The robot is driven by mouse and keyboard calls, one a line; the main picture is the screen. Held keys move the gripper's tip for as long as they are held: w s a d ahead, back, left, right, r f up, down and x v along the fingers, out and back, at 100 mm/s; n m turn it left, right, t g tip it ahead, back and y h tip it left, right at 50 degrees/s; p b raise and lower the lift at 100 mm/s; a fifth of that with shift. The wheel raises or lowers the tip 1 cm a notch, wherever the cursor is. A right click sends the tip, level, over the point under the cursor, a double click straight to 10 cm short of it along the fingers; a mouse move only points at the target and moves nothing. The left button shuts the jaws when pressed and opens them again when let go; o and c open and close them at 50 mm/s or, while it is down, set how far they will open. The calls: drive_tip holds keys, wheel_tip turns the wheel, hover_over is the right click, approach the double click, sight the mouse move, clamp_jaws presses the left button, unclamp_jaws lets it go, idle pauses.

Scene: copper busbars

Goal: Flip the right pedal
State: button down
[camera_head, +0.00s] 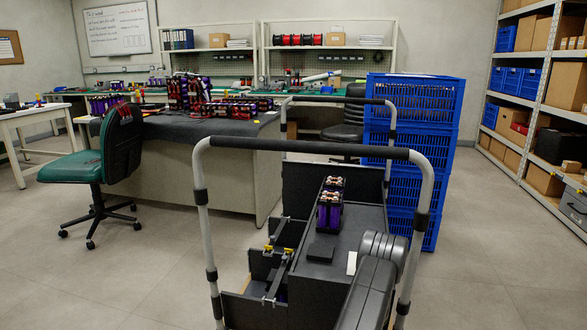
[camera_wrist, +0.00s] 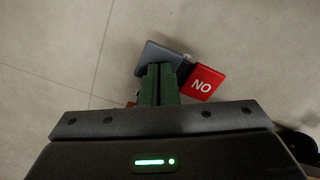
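A red pedal plate (camera_wrist: 203,82) with white "NO" lettering is just right of my gripper in the wrist view. A dark grey-blue piece (camera_wrist: 152,56) lies beside it, partly hidden behind the fingers. My gripper (camera_wrist: 158,70) has dark green fingers that are pressed together, with nothing visible between them. The fingertips overlap the grey-blue piece in the picture; I cannot tell whether they touch it. A small reddish bit (camera_wrist: 131,103) shows left of the fingers, mostly hidden. No pedal and no gripper can be made out in the head view.
A stack of blue crates (camera_head: 405,193) stands ahead on the right. A workbench (camera_head: 212,172) with purple battery parts is left of centre, with a green chair (camera_head: 98,165) beside it. Shelving (camera_head: 540,75) lines the right wall. Grey floor (camera_head: 490,250) is open at the right.

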wheel_tip(320, 180, up, 7)
drive_tip(key=p, duration=0.3)
idle(0.6)
drive_tip(key=shift+f, duration=0.1)
wheel_tip(320, 180, down, 7)
drive_tip(key=b, duration=0.3)
drive_tip(key=shift+r, duration=0.2)
idle(0.3)
